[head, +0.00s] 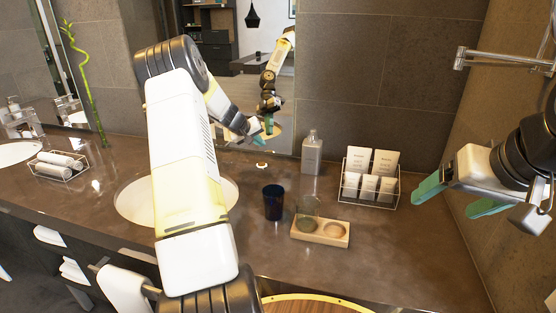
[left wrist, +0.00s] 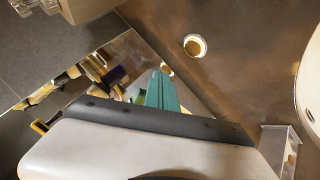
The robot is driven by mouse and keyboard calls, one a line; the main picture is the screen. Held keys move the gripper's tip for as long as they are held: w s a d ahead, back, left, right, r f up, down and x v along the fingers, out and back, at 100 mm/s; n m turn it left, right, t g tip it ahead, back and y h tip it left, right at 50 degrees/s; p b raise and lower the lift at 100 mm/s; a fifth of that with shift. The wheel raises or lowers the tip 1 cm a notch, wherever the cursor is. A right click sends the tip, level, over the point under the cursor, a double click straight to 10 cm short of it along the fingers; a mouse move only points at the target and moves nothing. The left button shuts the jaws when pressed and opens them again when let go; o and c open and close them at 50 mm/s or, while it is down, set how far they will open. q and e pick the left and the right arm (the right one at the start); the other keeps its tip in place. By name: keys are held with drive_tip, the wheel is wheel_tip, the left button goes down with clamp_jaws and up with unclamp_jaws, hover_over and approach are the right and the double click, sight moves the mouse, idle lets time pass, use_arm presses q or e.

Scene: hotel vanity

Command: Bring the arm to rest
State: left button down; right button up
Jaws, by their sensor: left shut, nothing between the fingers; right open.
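My left arm rises from the bottom of the head view, bends at a high elbow and comes down toward the mirror. My left gripper (head: 257,137) is near the back of the counter, in front of the mirror. Its green fingers also show in the left wrist view (left wrist: 160,92), pressed together with nothing between them. My right gripper (head: 441,206) is at the right of the head view, above the counter's right side. Its two green fingers are spread apart and empty.
On the counter (head: 400,250) stand a dark cup (head: 273,202), a wooden tray (head: 319,238) with a glass, a soap bottle (head: 312,153) and a wire rack of packets (head: 370,177). My left arm partly covers the sink (head: 133,203). The mirror (head: 285,110) reflects my arm.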

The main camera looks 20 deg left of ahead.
use_arm(q)
drive_tip(key=shift+r, duration=0.15)
drive_tip(key=s+d+r+m+g, duration=0.2)
drive_tip(key=s+d+r+m, duration=0.2)
drive_tip(key=s+d+r, duration=1.45)
drive_tip(key=s+d+m, duration=0.1)
drive_tip(key=s+d, duration=0.1)
drive_tip(key=s, duration=1)
drive_tip(key=s+d+m, duration=0.1)
drive_tip(key=s+d, duration=0.2)
drive_tip(key=s, duration=1)
drive_tip(key=shift+d+f+m+g, duration=0.2)
drive_tip(key=shift+f+m+g, duration=0.1)
drive_tip(key=shift+f, duration=0.05)
